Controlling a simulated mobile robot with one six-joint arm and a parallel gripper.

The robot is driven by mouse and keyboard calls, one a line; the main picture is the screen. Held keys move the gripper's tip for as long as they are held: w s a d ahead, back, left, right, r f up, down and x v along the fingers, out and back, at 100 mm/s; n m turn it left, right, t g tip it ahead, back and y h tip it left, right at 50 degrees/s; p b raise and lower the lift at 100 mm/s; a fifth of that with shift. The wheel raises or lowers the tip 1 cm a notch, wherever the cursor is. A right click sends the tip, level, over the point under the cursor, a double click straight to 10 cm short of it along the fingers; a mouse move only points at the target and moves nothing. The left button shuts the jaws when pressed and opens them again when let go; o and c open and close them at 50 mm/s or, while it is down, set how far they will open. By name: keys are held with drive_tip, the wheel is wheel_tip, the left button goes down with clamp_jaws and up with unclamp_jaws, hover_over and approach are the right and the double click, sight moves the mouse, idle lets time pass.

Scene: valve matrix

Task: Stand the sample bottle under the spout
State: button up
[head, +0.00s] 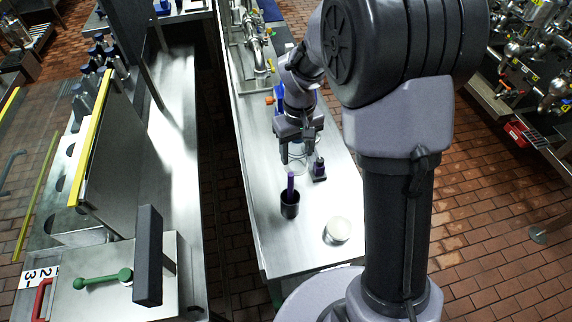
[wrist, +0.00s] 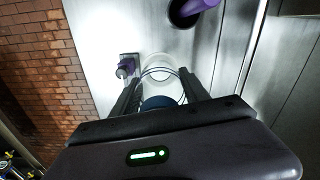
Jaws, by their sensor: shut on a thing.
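My gripper (head: 297,150) points down over the steel bench and is shut on the sample bottle. In the wrist view the bottle shows a dark blue cap (wrist: 158,103) and a clear, pale round body (wrist: 155,72) between the two fingers. In the head view its clear body (head: 297,165) shows faintly below the fingers. I cannot tell whether its base touches the bench. Steel pipework with valves (head: 256,50) stands at the bench's far end, partly behind my arm. I cannot make out the spout for certain.
A black cup (head: 290,205) with a purple item in it stands nearer on the bench. A small black and purple item (head: 319,169) is right of the bottle. A white round dish (head: 338,229) lies near the front. Blue and orange things (head: 271,100) are behind my gripper.

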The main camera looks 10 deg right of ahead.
wheel_tip(320, 180, down, 7)
drive_tip(key=shift+f+b, duration=0.1)
drive_tip(key=shift+b, duration=1.05)
drive_tip(key=shift+f, duration=0.2)
drive_tip(key=o, duration=1.1)
drive_tip(key=shift+c, duration=0.2)
drive_tip(key=shift+r, duration=0.1)
